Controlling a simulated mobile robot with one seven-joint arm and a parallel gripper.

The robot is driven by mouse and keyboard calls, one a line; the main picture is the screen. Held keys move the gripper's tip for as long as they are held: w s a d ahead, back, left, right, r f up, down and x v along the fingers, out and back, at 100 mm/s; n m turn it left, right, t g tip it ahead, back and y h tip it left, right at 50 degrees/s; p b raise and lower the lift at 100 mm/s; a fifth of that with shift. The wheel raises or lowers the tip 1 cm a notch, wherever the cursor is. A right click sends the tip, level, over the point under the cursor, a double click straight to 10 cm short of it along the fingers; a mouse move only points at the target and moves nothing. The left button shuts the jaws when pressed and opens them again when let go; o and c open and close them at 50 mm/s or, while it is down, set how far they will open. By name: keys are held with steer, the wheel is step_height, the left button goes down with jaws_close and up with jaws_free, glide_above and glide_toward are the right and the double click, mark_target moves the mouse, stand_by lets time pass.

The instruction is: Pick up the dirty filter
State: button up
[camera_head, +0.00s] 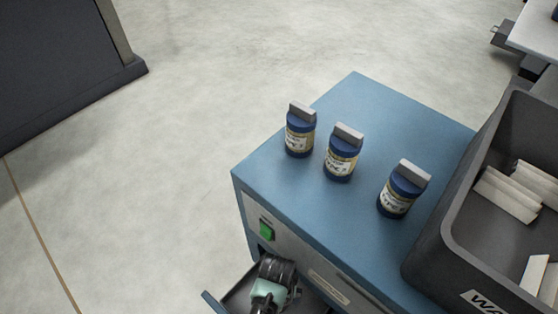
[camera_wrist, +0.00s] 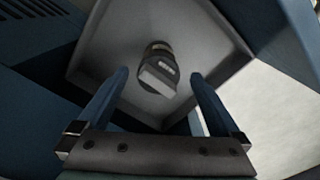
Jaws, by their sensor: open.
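One filter (camera_wrist: 157,58), with a dark body, a pale label and a light grey cap, stands in the open drawer (camera_wrist: 103,52) in the wrist view. My gripper (camera_wrist: 160,76) is open, with its two blue fingers apart on the left and right of the filter in the picture. I cannot tell how far the fingertips are from it. In the head view my gripper (camera_head: 270,288) is over the drawer (camera_head: 238,297) at the bottom edge and hides the filter. Three blue filters with grey caps and cream labels, left (camera_head: 299,133), middle (camera_head: 341,158) and right (camera_head: 397,196), stand upright on the cabinet.
The blue cabinet (camera_head: 350,105) has a green switch (camera_head: 266,229) on its front, above the drawer. A dark grey bin (camera_head: 432,252), its lettering partly cut off, holds several pale pieces at the right. A dark unit stands at the upper left; open floor lies between.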

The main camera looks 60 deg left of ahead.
steer(key=shift+w+f+b, duration=0.2)
steer(key=shift+f+b, duration=2.05)
steer(key=shift+f, duration=0.7)
steer(key=shift+c, duration=0.2)
steer(key=c, duration=1.4)
